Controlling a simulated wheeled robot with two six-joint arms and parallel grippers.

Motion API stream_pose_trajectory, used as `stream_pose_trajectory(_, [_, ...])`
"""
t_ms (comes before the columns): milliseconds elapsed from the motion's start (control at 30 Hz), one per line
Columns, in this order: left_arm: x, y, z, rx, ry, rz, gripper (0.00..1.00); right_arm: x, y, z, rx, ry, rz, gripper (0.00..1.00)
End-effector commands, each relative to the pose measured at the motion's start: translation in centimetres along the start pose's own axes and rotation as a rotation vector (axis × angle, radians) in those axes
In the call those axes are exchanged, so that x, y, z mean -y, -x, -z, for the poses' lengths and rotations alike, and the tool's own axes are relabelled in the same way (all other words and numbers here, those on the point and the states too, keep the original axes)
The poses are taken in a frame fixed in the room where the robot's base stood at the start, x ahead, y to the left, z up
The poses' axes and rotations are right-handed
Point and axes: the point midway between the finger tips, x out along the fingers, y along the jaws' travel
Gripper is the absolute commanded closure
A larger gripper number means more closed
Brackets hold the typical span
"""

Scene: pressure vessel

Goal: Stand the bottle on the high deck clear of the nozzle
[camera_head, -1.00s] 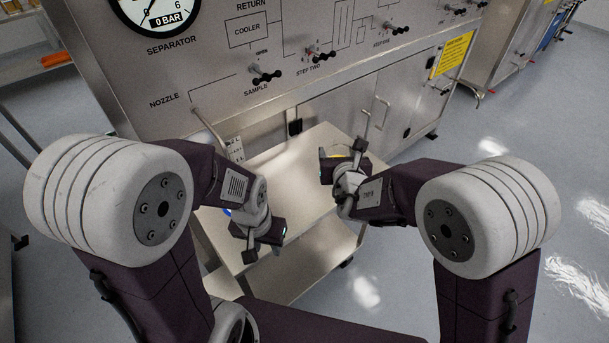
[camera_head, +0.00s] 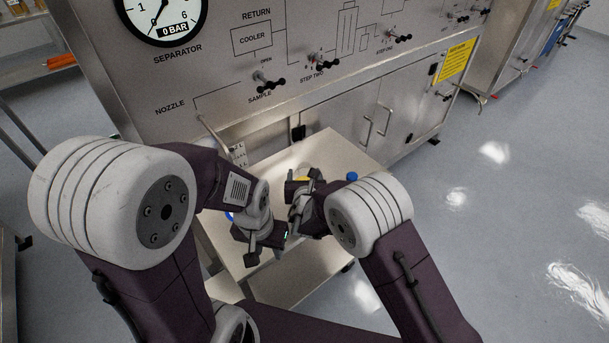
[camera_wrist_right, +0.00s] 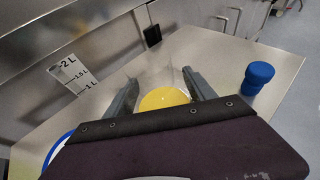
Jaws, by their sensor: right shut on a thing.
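The bottle (camera_wrist_right: 163,98) shows in the right wrist view as a yellow round shape with a clear, faint outline above it. My right gripper (camera_wrist_right: 162,80) is shut on it, one finger on each side. In the head view the right gripper (camera_head: 302,188) is over the high deck (camera_head: 325,150), a steel cart top, and a bit of yellow shows behind it. I cannot tell whether the bottle's base touches the deck. My left gripper (camera_head: 265,240) is over the deck's near left part, close to the right one; its finger gap is unclear. The nozzle's pipe (camera_head: 213,132) comes from the panel at the left.
A volume scale label (camera_wrist_right: 74,74) and a blue-edged round thing (camera_wrist_right: 58,148) are at the left. A lower shelf (camera_head: 290,285) lies below. The deck's far part is bare.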

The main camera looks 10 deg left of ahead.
Motion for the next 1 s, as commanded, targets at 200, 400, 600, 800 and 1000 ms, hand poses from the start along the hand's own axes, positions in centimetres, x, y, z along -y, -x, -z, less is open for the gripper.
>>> stream_pose_trajectory(200, [0.0, -0.5, -0.1, 0.000, 0.000, 0.000, 0.64, 0.0, -0.1, 0.4, 0.000, 0.000, 0.000, 0.82])
stream_pose_trajectory(400, [0.0, -0.4, -0.1, 0.000, 0.000, 0.000, 0.64, 0.0, -0.1, 0.3, -0.001, 0.000, 0.000, 0.15])
stream_pose_trajectory(600, [0.0, -0.4, 0.0, 0.000, 0.000, 0.000, 0.64, 0.0, -0.1, 0.3, -0.001, 0.000, 0.000, 0.15])
stream_pose_trajectory(800, [0.0, 0.3, 0.0, 0.000, 0.000, 0.000, 0.64, -0.1, 1.6, -0.1, -0.002, 0.003, -0.001, 0.15])
stream_pose_trajectory(1000, [0.0, 0.9, 0.1, 0.000, 0.000, 0.000, 0.64, -0.1, 6.3, -0.2, -0.002, 0.002, -0.003, 0.15])
